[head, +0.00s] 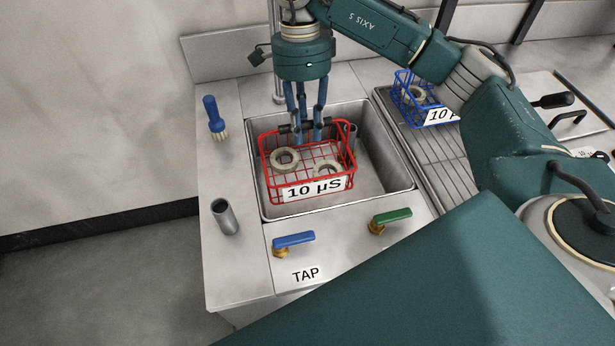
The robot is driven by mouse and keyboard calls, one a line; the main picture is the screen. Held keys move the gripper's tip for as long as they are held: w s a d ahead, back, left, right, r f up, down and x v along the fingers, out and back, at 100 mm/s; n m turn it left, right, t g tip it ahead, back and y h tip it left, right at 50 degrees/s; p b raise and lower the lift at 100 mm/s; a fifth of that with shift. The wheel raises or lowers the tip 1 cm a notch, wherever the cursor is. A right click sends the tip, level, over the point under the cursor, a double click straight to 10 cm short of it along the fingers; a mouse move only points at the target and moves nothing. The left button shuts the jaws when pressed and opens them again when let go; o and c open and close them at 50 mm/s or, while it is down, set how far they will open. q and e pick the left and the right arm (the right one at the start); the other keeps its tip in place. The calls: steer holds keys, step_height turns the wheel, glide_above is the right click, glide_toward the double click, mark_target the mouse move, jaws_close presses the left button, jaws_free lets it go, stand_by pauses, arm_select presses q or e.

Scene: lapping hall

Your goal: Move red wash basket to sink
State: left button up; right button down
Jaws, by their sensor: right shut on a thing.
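The red wash basket (352,166) is a wire basket with a white label reading "10 µS" on its front. Two grey rings lie inside it. It is over or inside the steel sink (388,172); I cannot tell whether it touches the sink floor. My right gripper (308,132) points down from above and is shut on the basket's far side, at a dark bar there. My left gripper is not in view.
A blue wire basket (405,98) stands on the ribbed drainboard (437,155) at right. A blue-handled brush (213,115) and a grey cylinder (224,216) are left of the sink. Blue (294,240) and green (391,215) tap levers are in front.

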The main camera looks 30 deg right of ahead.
mark_target(306, 170)
step_height(306, 170, down, 11)
steer(key=shift+r, duration=0.1)
steer(key=shift+f, duration=2.75)
steer(key=c, duration=1.9)
jaws_free()
steer(key=shift+f, duration=0.2)
steer(key=o, duration=0.4)
